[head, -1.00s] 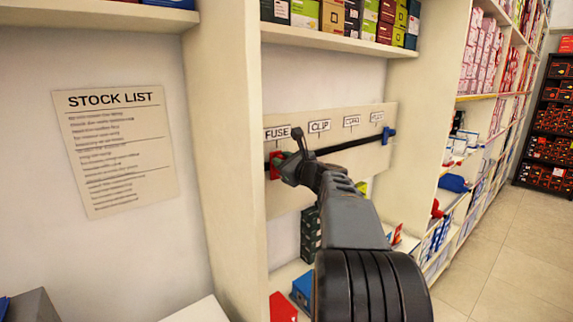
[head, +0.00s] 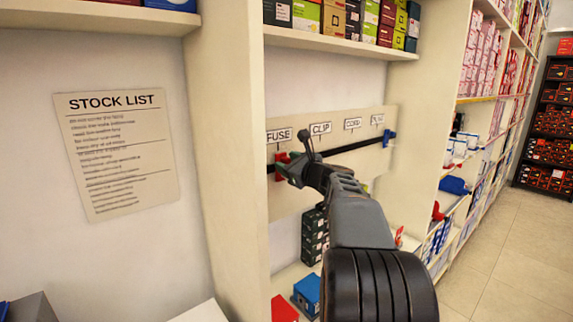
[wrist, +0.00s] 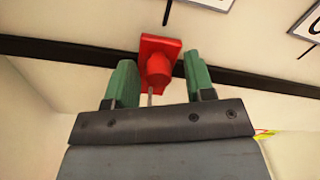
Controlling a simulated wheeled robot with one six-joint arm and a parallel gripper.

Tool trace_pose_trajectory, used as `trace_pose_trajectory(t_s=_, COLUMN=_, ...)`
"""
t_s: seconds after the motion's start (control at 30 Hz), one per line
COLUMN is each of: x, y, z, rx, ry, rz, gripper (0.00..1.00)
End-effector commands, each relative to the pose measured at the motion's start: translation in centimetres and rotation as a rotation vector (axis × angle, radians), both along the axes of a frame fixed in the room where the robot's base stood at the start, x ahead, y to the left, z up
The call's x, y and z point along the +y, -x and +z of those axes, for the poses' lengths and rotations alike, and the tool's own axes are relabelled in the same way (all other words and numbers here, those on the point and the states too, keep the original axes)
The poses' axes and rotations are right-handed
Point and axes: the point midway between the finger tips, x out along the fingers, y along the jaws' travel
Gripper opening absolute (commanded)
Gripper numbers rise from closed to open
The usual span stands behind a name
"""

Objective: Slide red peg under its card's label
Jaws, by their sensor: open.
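The red peg (head: 281,158) sits on the dark rail (head: 345,147), close below the FUSE label (head: 279,136). In the wrist view its square plate and round knob (wrist: 158,65) show clearly. My gripper (wrist: 160,80) is open, with one green finger on each side of the knob and gaps between. In the head view my gripper (head: 293,168) partly covers the peg. The CLIP label (head: 320,129) and CORD label (head: 353,124) follow to the right. A fourth label (head: 377,119) is too small to read surely. The stock list card (head: 116,155) has blurred lines.
A blue piece (head: 389,138) is at the rail's right end. A shelf of boxes (head: 340,38) hangs above the board (head: 290,205). A cream upright (head: 228,120) stands left of the board. Blue (head: 307,291) and red boxes (head: 284,308) lie below.

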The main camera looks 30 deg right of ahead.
Motion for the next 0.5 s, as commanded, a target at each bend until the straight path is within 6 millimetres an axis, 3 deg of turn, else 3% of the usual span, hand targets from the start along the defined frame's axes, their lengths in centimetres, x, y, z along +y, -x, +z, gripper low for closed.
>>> trace_pose_trajectory(t_s=0.17, x=-0.2, y=1.5, z=-0.1, rx=-0.001, ry=0.002, rz=-0.004, gripper=0.49)
trace_pose_trajectory(t_s=0.5, x=-0.9, y=8.3, z=-0.2, rx=-0.001, ry=0.002, rz=-0.005, gripper=0.49)
